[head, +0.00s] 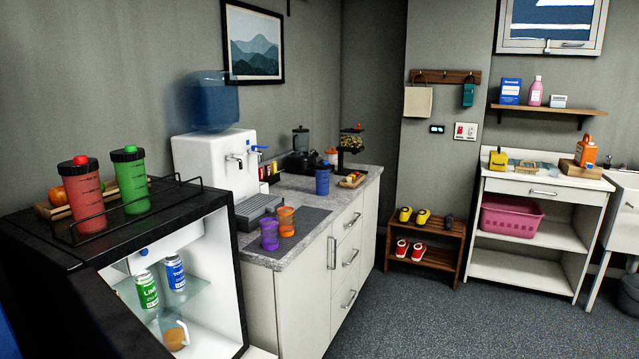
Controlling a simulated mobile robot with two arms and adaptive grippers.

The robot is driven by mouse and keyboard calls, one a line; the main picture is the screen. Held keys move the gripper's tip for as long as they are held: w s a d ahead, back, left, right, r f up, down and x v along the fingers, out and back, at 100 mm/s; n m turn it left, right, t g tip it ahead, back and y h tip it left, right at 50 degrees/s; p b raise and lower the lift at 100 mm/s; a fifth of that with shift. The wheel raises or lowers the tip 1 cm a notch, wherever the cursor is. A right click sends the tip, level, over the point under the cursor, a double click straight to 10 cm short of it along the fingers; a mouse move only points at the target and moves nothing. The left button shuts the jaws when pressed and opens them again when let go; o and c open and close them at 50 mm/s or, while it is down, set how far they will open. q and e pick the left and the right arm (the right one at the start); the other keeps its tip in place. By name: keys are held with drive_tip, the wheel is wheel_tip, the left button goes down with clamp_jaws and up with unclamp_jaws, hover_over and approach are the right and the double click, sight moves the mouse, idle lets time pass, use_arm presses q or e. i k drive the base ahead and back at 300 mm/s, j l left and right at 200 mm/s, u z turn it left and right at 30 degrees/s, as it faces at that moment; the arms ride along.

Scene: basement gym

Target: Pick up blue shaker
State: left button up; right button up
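The blue shaker (322,180) stands upright on the grey countertop (300,258), near its front edge and behind the purple and orange cups. A red shaker (82,196) and a green shaker (131,181) stand on top of the open black fridge (40,240) at the left. Neither of my grippers shows in the head view.
A purple cup (269,233) and an orange cup (286,221) stand on a dark mat. A white water dispenser (208,165) and a blender (300,142) stand along the wall. A shoe rack (440,248) and a white shelf unit (535,268) are at the back right. The floor (420,310) in front is clear.

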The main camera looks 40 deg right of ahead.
sight(322, 177)
drive_tip(key=i+l, duration=0.1)
drive_tip(key=l, duration=0.3)
drive_tip(key=i+l, duration=0.1)
drive_tip(key=l, duration=0.3)
drive_tip(key=i+l, duration=0.1)
drive_tip(key=l, duration=0.3)
drive_tip(key=i+l+u, duration=0.1)
drive_tip(key=l, duration=0.35)
